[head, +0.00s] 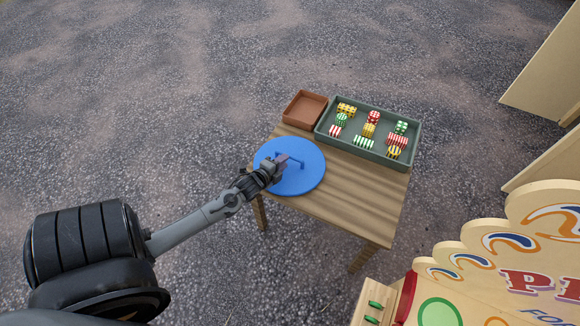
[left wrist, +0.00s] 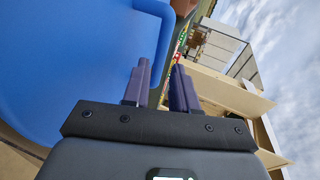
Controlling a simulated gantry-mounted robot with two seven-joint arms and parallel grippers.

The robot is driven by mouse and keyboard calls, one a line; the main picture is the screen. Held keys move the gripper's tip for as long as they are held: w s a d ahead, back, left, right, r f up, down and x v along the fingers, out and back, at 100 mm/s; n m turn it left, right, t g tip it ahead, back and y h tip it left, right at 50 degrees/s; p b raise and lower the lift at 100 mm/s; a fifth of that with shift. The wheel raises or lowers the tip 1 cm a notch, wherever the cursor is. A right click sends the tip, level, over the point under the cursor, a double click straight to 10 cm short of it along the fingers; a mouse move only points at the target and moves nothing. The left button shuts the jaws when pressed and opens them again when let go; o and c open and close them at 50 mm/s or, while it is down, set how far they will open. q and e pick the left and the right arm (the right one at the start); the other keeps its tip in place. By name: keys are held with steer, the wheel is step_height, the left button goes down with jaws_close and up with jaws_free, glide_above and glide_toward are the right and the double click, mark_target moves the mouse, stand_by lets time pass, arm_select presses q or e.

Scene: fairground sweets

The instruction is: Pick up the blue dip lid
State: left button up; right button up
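The blue dip lid (head: 308,180) is a round blue disc with a raised handle (head: 297,161), at the left edge of the wooden table. My left gripper (head: 285,161) is over the lid, close to the handle. In the left wrist view the blue lid (left wrist: 70,60) fills the left side. There my left gripper (left wrist: 162,68) has its two fingers apart, with a gap between them. A blue edge runs behind the left finger; I cannot tell whether it touches. What lies under the lid is hidden. My right gripper is not in view.
A brown empty tray (head: 293,117) and a green tray (head: 407,160) with several striped and dotted sweets stand on the back of the wooden table (head: 350,205). The table's front right is clear. A painted stall front (head: 500,262) stands at lower right.

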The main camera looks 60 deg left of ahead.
mark_target(289, 161)
arm_select(q)
steer(key=shift+w+a+f+b, duration=0.2)
steer(key=shift+w+a+b, duration=0.05)
steer(key=shift+w+b, duration=0.05)
steer(key=b+x, duration=0.2)
steer(key=x, duration=0.2)
steer(key=shift+w+b, duration=0.1)
steer(key=shift+b, duration=0.2)
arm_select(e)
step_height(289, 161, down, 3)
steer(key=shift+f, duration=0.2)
arm_select(q)
steer(key=shift+w+a, duration=0.15)
steer(key=shift+w, duration=0.1)
steer(key=shift+s, duration=0.1)
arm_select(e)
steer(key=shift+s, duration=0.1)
arm_select(q)
jaws_close()
